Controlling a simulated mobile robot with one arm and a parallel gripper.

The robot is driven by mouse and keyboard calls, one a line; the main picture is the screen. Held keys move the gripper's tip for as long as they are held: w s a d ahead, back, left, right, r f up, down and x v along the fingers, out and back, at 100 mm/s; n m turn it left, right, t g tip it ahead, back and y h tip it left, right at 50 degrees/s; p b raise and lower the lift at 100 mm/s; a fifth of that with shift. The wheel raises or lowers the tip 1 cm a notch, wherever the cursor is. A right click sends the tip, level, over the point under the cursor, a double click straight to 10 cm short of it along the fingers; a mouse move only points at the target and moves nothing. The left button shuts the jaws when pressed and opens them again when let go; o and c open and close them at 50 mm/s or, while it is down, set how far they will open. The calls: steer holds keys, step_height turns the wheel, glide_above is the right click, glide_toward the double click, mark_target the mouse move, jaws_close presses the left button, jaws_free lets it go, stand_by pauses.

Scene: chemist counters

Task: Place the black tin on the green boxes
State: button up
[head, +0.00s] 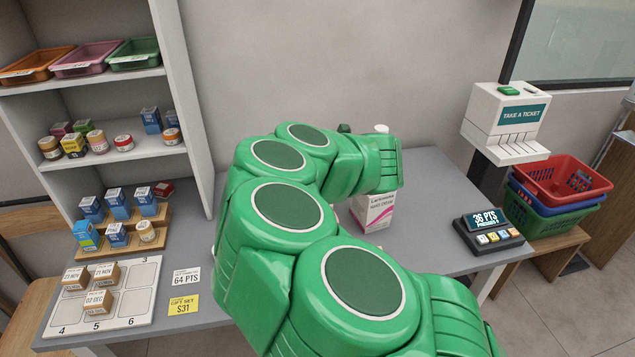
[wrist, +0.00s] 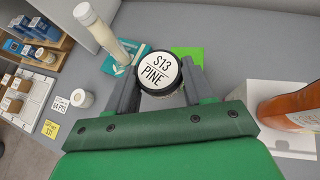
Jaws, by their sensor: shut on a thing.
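In the wrist view my gripper (wrist: 160,68) is shut on a round tin (wrist: 158,91) with a black rim and a white lid label reading "S13 PINE". A bright green flat surface (wrist: 190,54) shows just beyond the tin, partly covered by it and the right finger; it looks like a green box top. A teal box (wrist: 121,60) lies to its left, partly hidden. I cannot tell the height of the tin above them. In the head view my green arm hides the tin, the gripper and the green boxes.
A pale bottle (wrist: 97,25) stands close left of the tin, and a small white jar (wrist: 81,98) farther left. An orange bottle (wrist: 290,108) is at the right. A pink-and-white carton (head: 375,211) stands beside my arm. The right counter end holds a price display (head: 487,229).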

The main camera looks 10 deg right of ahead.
steer(key=w+f, duration=0.4)
steer(key=w, duration=0.1)
steer(key=w+f, duration=0.2)
steer(key=shift+w+d+f, duration=0.15)
steer(key=shift+w+f, duration=0.05)
steer(key=shift+w, duration=0.15)
steer(key=shift+w+f, duration=0.4)
steer(key=shift+f, duration=1.65)
steer(key=shift+f, duration=0.2)
steer(key=o, duration=1.1)
steer(key=shift+o, duration=0.2)
steer(key=shift+d, duration=0.1)
steer(key=shift+r, duration=0.1)
